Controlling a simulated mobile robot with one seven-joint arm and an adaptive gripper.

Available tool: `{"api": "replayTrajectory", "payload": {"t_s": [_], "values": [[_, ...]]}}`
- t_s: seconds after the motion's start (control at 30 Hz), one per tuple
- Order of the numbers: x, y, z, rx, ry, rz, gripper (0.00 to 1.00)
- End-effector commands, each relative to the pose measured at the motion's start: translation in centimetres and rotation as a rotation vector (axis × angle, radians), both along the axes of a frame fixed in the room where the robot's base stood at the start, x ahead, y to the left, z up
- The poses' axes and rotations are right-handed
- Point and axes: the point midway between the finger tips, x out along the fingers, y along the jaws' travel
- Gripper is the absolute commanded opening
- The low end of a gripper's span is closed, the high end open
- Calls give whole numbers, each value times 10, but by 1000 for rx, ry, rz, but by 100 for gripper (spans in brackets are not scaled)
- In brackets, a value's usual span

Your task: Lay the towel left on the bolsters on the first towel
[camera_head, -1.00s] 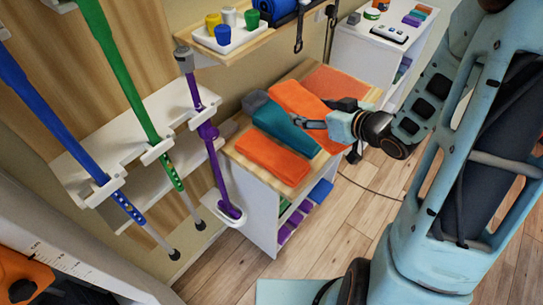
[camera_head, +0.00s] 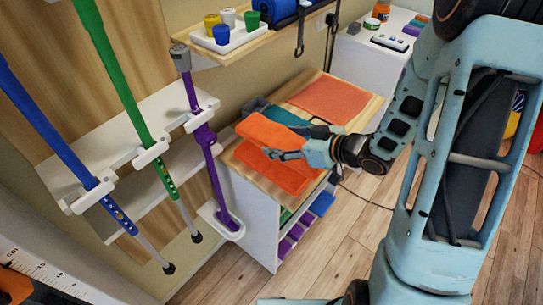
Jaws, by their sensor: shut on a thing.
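My gripper (camera_head: 303,143) is shut on an orange towel (camera_head: 268,131), gripping its right side. The held towel is above the first towel (camera_head: 270,172), a folded orange one lying on the near left end of the wooden cabinet top (camera_head: 318,179). The held towel hides the back of the first towel. I cannot tell whether the two touch. The teal bolster (camera_head: 288,114) lies behind the held towel, partly covered by it. A dark grey piece (camera_head: 256,105) shows at the bolsters' left end.
A flat salmon-orange cloth or mat (camera_head: 329,98) lies at the cabinet's far end. A purple crutch (camera_head: 208,150) stands close to the cabinet's left side. A wall shelf (camera_head: 255,42) with cups is above and behind. Bare wood floor is in front.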

Motion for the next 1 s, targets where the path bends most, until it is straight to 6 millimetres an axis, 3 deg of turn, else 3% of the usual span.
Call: {"api": "replayTrajectory", "payload": {"t_s": [0.1, 0.43, 0.6, 1.0], "values": [[8, 15, -23, 2, 2, 3, 38], [19, 34, -49, 1, 2, 2, 38], [19, 31, -70, 2, 2, -1, 38], [19, 31, -76, 0, -2, 0, 38]]}}
